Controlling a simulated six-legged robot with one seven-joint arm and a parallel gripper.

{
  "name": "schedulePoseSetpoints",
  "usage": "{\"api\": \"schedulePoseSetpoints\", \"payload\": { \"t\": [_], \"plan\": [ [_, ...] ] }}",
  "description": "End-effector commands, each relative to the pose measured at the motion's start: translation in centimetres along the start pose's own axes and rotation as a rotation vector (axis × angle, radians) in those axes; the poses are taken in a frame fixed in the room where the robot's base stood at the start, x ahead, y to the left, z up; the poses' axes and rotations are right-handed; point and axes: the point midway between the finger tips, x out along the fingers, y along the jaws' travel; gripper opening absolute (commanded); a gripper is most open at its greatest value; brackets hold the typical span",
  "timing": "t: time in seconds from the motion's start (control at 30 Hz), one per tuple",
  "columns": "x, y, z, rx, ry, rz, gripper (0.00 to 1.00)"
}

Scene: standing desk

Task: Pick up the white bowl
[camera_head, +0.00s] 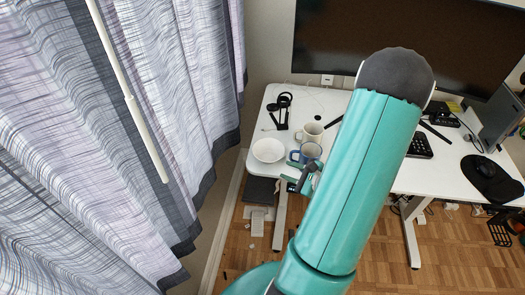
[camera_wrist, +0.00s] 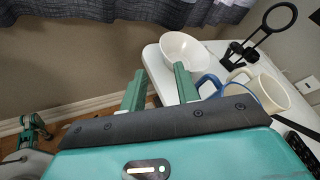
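The white bowl (camera_head: 268,150) stands upright on the left corner of the white desk in the head view. In the wrist view the bowl (camera_wrist: 185,49) is beyond my gripper's fingers, near the desk edge. My gripper (camera_wrist: 160,85) is open, with its two green fingers apart and nothing between them. In the head view my gripper (camera_head: 299,178) is at the desk's front edge, to the right of and nearer than the bowl, partly hidden by my arm. The gripper is apart from the bowl.
A blue mug (camera_head: 310,151) and a cream mug (camera_head: 313,132) stand right of the bowl, close to my gripper. A black headphone stand (camera_head: 281,112) is behind them. The white desk (camera_head: 447,180) also bears a keyboard and a monitor (camera_head: 330,40). A curtain (camera_head: 150,110) hangs at left.

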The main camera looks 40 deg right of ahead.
Motion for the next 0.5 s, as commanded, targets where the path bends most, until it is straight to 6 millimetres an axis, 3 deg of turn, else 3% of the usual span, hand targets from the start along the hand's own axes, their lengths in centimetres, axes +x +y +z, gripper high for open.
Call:
{"api": "schedulePoseSetpoints", "payload": {
  "t": [0.17,0.5],
  "plan": [
    [0.7,0.0,-0.9,0.018,0.010,-0.022,0.31],
    [6.7,-0.1,-1.0,0.017,0.009,-0.019,0.31]
  ]
}}
